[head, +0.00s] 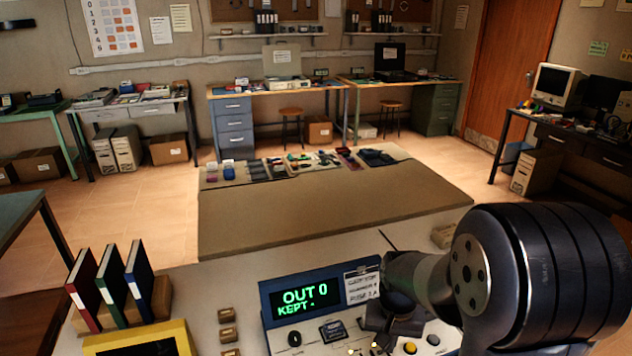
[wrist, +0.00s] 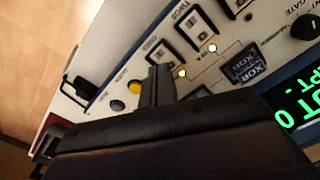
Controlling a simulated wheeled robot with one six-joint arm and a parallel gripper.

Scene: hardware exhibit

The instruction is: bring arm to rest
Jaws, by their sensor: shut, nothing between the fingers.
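My gripper (head: 380,338) is low over the front panel of a blue-edged device (head: 268,312), with my arm reaching in from the right. In the wrist view my gripper's fingers (wrist: 160,84) are closed together and hold nothing. They appear over the panel beside a yellow button (wrist: 134,87); I cannot tell whether they touch it. The device's display (head: 305,300) reads "OUT 0" and "KEPT -" in green. A plate marked XOR (wrist: 246,68) and two lit lamps (wrist: 182,73) show near the fingers.
The device stands on a pale table (head: 215,280). Binders (head: 112,285) and a yellow-framed item (head: 140,338) are at left. Small tan blocks (head: 228,333) lie left of the device. A low display platform (head: 320,215) lies beyond, with clear floor around it.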

